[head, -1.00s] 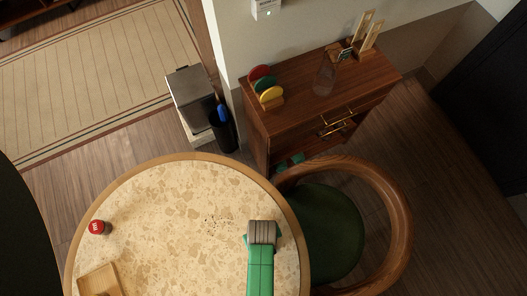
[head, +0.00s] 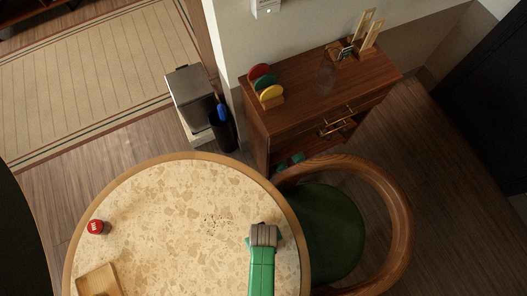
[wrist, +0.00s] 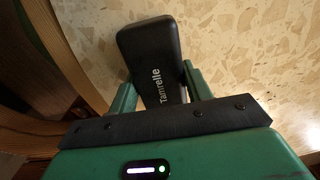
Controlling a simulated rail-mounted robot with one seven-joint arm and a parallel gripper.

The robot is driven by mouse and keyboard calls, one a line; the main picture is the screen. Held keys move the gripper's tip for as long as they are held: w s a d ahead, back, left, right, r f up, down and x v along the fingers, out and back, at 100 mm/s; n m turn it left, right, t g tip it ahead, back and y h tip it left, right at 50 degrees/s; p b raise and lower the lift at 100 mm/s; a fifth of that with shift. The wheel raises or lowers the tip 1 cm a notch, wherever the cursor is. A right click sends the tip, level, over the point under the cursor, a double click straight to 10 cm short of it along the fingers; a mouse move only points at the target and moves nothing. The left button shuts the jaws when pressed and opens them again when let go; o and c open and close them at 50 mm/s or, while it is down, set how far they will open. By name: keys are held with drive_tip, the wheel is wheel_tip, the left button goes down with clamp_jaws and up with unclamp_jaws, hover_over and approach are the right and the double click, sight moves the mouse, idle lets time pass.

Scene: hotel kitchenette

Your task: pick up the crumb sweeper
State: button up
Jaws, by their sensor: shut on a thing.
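The crumb sweeper (wrist: 150,50) is a dark, rounded block with "Tamrelle" in pale letters, seen in the wrist view. My gripper (wrist: 160,84) is shut on it, with one green finger against each side. Its far end sticks out beyond the fingers, over the speckled tabletop near the wooden rim. I cannot tell whether it touches the table or is just above it. In the head view my green arm and grey wrist cover the sweeper and the fingers, at the right side of the round table (head: 165,200).
A red round item (head: 95,227) and a wooden tray (head: 97,277) are at the table's left. A green-seated chair (head: 330,230) stands close on the right, a wooden cabinet (head: 300,112) behind. The table's middle is clear.

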drive_tip(key=shift+r, duration=0.1)
drive_tip(key=shift+r, duration=0.3)
drive_tip(key=r, duration=0.2)
drive_tip(key=shift+s+a+r+p, duration=0.3)
drive_tip(key=shift+a+r+p, duration=0.05)
drive_tip(key=shift+r, duration=0.05)
drive_tip(key=s+a, duration=0.3)
drive_tip(key=s+a+r, duration=0.1)
drive_tip(key=s+a, duration=0.2)
drive_tip(key=a, duration=0.1)
drive_tip(key=s+a, duration=0.4)
drive_tip(key=shift+s+r, duration=0.1)
drive_tip(key=shift+r, duration=0.1)
